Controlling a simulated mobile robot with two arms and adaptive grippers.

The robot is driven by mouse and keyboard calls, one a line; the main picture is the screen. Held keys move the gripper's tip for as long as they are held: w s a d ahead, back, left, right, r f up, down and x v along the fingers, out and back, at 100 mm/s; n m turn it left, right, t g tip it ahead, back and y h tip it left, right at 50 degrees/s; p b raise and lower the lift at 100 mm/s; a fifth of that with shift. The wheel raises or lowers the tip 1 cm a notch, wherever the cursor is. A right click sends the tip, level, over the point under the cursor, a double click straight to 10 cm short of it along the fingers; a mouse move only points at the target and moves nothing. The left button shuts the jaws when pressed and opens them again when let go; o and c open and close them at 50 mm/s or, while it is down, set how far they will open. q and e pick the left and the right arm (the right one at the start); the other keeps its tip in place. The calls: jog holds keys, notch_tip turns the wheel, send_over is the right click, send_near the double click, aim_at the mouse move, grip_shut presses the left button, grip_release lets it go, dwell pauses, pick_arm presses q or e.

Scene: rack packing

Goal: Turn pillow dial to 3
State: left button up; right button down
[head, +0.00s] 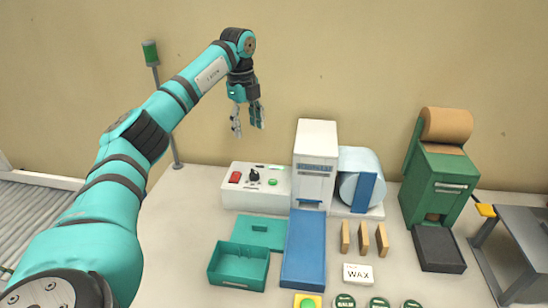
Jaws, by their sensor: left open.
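A low white control box (236,200) stands at the back of the table, with a black dial (254,175) on its top. A red switch (235,177) and a green button (272,182) flank the dial. The dial's numbers and setting are too small to read. Next to the box is a white machine (316,145) with a pale blue film roll (357,163). My left gripper (248,126) is open and empty, pointing down in the air above the control box and apart from it. My right gripper is not in view.
A teal tray (240,283), a flat teal piece (262,226) and a blue chute (305,245) lie in front. Wooden blocks (363,238), a WAX box (357,274) and a green paper dispenser (437,185) are to the right. A signal pole (162,100) stands left.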

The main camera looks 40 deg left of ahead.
pick_arm(q)
jog(key=p, duration=0.4)
send_near(253, 171)
notch_tip(253, 171, down, 9)
jog(key=shift+w+d+r, duration=0.1)
jog(key=shift+w+r, duration=0.05)
jog(key=shift+r, duration=0.05)
jog(key=shift+w+f, duration=0.15)
jog(key=shift+f, duration=0.65)
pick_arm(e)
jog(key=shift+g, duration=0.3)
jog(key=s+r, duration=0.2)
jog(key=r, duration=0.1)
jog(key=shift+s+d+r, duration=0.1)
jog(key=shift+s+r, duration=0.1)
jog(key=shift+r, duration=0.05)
pick_arm(q)
jog(key=shift+c, duration=0.4)
grip_shut()
